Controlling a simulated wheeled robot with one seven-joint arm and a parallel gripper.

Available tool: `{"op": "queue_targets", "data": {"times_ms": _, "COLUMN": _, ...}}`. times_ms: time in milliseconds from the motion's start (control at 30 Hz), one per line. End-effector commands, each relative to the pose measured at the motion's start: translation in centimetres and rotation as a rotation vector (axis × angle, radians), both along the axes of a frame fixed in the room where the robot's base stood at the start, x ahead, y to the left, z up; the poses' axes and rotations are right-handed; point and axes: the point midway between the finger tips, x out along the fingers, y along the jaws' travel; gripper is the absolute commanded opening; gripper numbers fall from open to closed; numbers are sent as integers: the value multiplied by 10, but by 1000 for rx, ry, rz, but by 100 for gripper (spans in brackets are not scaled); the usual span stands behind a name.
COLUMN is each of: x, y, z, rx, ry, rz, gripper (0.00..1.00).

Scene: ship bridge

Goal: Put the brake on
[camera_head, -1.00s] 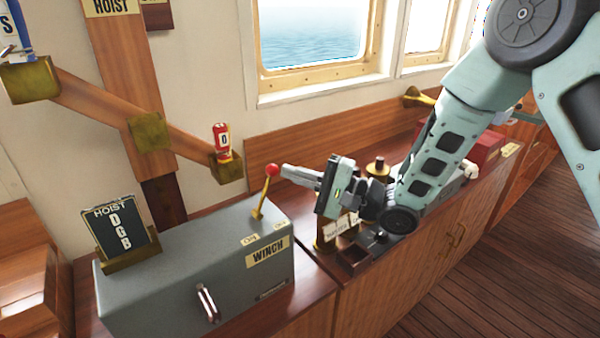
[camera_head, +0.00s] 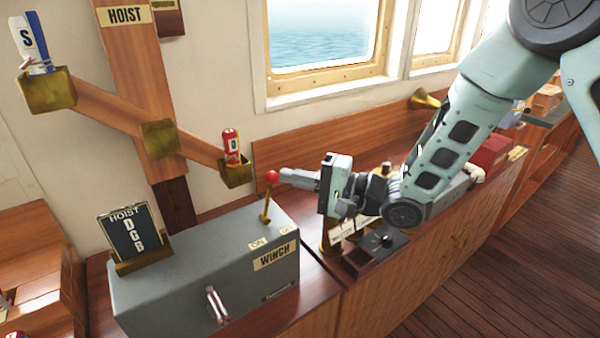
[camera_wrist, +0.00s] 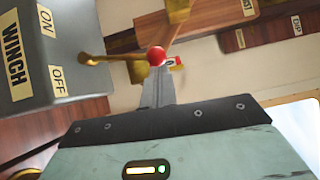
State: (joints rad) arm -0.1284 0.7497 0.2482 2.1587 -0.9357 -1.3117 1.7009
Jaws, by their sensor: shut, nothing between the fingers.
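The grey winch box (camera_head: 200,270) stands on the wooden counter, with an ON label (camera_head: 258,245) to the left of an OFF label (camera_head: 287,230). A brass lever (camera_head: 265,207) with a red knob (camera_head: 271,176) rises from its far top side, leaning slightly right. My gripper (camera_head: 284,175) is shut and empty, its tips at the right of the knob; I cannot tell if they touch. In the wrist view the knob (camera_wrist: 156,56) is just beyond the fingertips (camera_wrist: 157,76), and the lever runs left from it. No label reading brake is legible.
A wooden hoist beam on the wall carries a blue-white can (camera_head: 37,45) in its left brass cup and a red can (camera_head: 231,146) in its right one. A hoist sign (camera_head: 136,238) stands on the box. A handle (camera_head: 217,305) is on the box front.

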Motion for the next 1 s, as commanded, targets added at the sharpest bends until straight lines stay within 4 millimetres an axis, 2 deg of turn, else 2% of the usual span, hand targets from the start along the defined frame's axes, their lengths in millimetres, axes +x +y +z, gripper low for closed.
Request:
{"op": "queue_targets", "data": {"times_ms": 33, "x": -3, "y": 5, "z": 9, "rx": -32, "ry": -23, "rz": 3, "gripper": 0}}
{"op": "queue_targets", "data": {"times_ms": 200, "x": -13, "y": 19, "z": 16, "rx": -165, "ry": -113, "rz": 4, "gripper": 0}}
{"op": "queue_targets", "data": {"times_ms": 600, "x": -33, "y": 48, "z": 18, "rx": -431, "ry": -292, "rz": 4, "gripper": 0}}
{"op": "queue_targets", "data": {"times_ms": 1000, "x": -41, "y": 60, "z": 15, "rx": -457, "ry": -308, "rz": 1, "gripper": 0}}
